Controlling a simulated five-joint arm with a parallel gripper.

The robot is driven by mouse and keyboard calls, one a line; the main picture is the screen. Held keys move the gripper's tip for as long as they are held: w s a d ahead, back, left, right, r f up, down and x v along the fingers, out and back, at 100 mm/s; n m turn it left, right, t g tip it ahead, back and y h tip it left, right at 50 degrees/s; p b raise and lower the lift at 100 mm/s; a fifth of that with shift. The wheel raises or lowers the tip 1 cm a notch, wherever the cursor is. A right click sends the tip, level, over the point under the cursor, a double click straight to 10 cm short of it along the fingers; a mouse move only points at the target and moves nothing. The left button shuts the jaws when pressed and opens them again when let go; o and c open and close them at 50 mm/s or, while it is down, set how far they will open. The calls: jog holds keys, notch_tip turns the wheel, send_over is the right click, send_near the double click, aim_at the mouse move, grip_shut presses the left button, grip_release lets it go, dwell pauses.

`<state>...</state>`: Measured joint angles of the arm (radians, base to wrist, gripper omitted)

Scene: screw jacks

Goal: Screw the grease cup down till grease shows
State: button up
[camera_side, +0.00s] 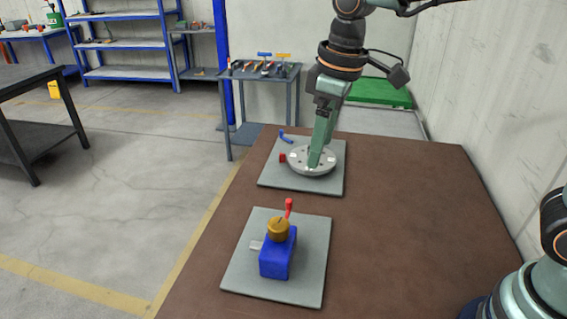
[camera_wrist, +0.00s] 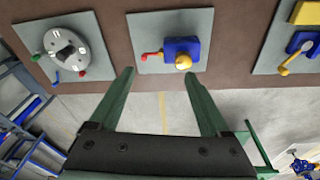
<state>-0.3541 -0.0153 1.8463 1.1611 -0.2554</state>
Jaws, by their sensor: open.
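The grease cup is a brass-coloured round cap (camera_side: 278,228) on top of a blue block (camera_side: 275,258). The block stands on a grey plate (camera_side: 305,285) near the front of the table, with a red-handled lever (camera_side: 289,206) behind the cap. In the wrist view the cap (camera_wrist: 183,61) is at upper centre, on the blue block (camera_wrist: 181,48). My gripper (camera_side: 318,160) is open and empty, well apart from the cap. In the wrist view its fingers (camera_wrist: 158,76) point toward the block's plate. No grease can be made out at this size.
The wrist view shows a plate with a yellow-handled blue device (camera_wrist: 301,46) at right. The brown table (camera_side: 400,235) is clear to the right.

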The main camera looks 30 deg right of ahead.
aim_at(279, 223)
jog(key=w+a+f+n+g, duration=0.2)
jog(key=a+f+n, duration=0.1)
jog(key=a, duration=0.5)
jog(key=shift+h, duration=0.3)
jog(key=f, duration=1.2)
jog(key=shift+s+d+f, duration=0.15)
jog(key=shift+s+f, duration=0.05)
jog(key=shift+s, duration=0.05)
grip_shut()
